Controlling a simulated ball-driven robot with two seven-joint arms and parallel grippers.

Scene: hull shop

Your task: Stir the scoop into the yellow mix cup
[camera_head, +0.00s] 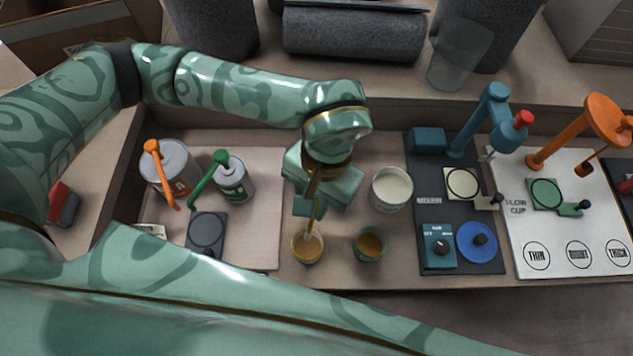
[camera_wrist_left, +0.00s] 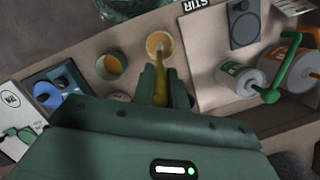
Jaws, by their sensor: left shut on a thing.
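My left gripper (camera_head: 314,204) is shut on a thin yellow-brown stirring stick (camera_head: 312,222). The stick points down to the yellow-rimmed cup (camera_head: 294,250), which holds orange-brown mix; its lower end appears to be in the cup. In the left wrist view the stick (camera_wrist_left: 160,92) stands between the fingers, and the yellow-rimmed cup (camera_wrist_left: 159,43) is just beyond its end. That view does not show how deep the tip is. A green-rimmed cup (camera_head: 370,245) with similar contents stands to the right. I see no separate scoop. My right gripper is not in view.
A white tub (camera_head: 391,190) stands close right of the gripper. Left, a mat (camera_head: 262,235) bears two cans (camera_head: 168,168) (camera_head: 232,182) with orange and green handles. Right, a dark mat (camera_head: 425,195) holds blue equipment, beside a white board (camera_head: 520,245) with an orange stand.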

